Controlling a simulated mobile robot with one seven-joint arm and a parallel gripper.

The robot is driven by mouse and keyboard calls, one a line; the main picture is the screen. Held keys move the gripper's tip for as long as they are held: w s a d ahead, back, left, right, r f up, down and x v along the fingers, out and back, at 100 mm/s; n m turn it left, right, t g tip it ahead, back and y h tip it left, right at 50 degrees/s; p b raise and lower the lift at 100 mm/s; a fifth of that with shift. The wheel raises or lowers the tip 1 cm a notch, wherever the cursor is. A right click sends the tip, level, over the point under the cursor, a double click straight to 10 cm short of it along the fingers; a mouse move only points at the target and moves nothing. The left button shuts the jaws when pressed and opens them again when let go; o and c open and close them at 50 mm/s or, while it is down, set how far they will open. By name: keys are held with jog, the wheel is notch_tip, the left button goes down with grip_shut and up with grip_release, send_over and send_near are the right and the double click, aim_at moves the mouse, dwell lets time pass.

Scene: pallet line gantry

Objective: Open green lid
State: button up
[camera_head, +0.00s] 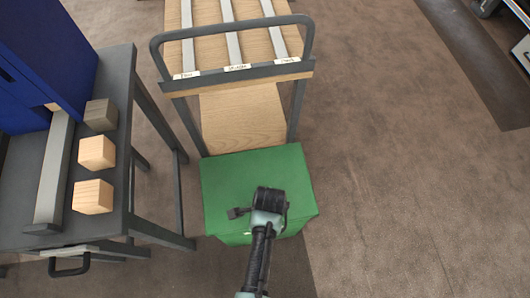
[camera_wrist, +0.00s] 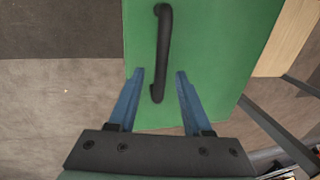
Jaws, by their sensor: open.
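The green lid (camera_head: 225,178) is the top of a green box on the floor in the head view, and it appears closed. My gripper (camera_head: 240,212) is over the near part of the lid in the head view. In the wrist view the lid (camera_wrist: 215,50) fills the middle, with a black bar handle (camera_wrist: 162,45) on it. My gripper (camera_wrist: 160,78) is open there, its two blue fingers apart and the handle's near end showing between them. I cannot tell whether the fingers touch the handle or lid.
A cart with a wooden deck (camera_head: 240,118) and a dark rail stands just behind the box. A dark table (camera_head: 130,95) with wooden blocks (camera_head: 96,152) and a blue cabinet (camera_head: 45,45) is at the left. The floor (camera_head: 400,180) to the right is clear.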

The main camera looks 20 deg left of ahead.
jog(key=shift+f, duration=0.3)
grip_shut()
dwell(1.3)
